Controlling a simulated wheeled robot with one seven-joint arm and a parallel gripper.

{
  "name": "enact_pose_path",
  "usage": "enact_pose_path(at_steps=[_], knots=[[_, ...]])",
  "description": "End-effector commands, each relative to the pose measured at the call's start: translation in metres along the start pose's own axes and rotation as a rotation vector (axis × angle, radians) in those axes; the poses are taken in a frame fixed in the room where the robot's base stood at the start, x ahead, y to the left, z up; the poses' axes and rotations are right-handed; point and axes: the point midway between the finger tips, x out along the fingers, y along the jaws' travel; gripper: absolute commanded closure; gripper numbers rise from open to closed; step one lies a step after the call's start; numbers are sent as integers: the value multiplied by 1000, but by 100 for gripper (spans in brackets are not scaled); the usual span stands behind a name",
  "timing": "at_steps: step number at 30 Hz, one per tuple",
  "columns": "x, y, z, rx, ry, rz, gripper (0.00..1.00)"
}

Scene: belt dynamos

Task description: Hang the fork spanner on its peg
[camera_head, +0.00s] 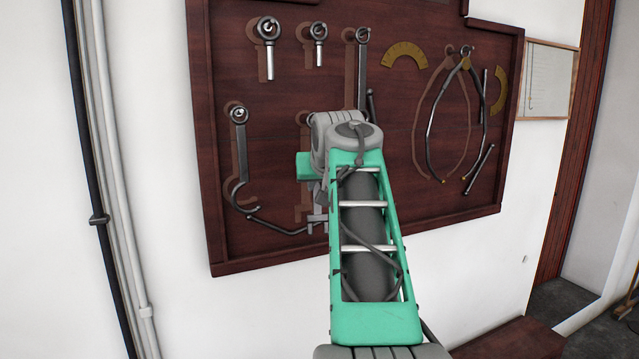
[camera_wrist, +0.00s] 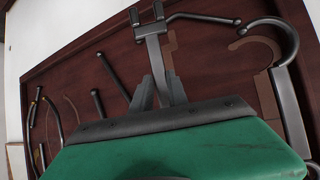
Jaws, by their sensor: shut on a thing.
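The fork spanner (camera_head: 318,213) is a grey metal tool in my gripper, with its forked end pointing down in the head view. In the wrist view the fork spanner (camera_wrist: 154,52) has its shank between the two dark fingers of my gripper (camera_wrist: 159,92), which is shut on it. My gripper is mostly hidden behind my green arm in the head view. A brown painted outline (camera_head: 302,118) shows on the board just above my gripper, and more outline shows beside the fork. The peg there cannot be made out, and the gap to the board is unclear.
The dark red tool board (camera_head: 450,205) has a raised rim. A hook spanner (camera_head: 239,150) hangs to the left, with a bent rod (camera_head: 275,228) below it; whether the rod touches the fork is unclear. Ring-ended tools (camera_head: 269,55) hang above, and large calipers (camera_head: 432,115) hang right.

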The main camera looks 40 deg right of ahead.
Motion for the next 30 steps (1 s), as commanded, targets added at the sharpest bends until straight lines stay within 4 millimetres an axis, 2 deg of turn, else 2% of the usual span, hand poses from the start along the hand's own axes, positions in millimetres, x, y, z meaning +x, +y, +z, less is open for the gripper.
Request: enact_pose_path(at_steps=[10,11,19,26,30], knots=[[-2,0,-2,0,4,0,100],[-2,0,-2,0,4,0,78],[-1,0,-1,0,2,0,56],[1,0,2,0,-4,0,55],[-11,1,1,1,2,1,55]])
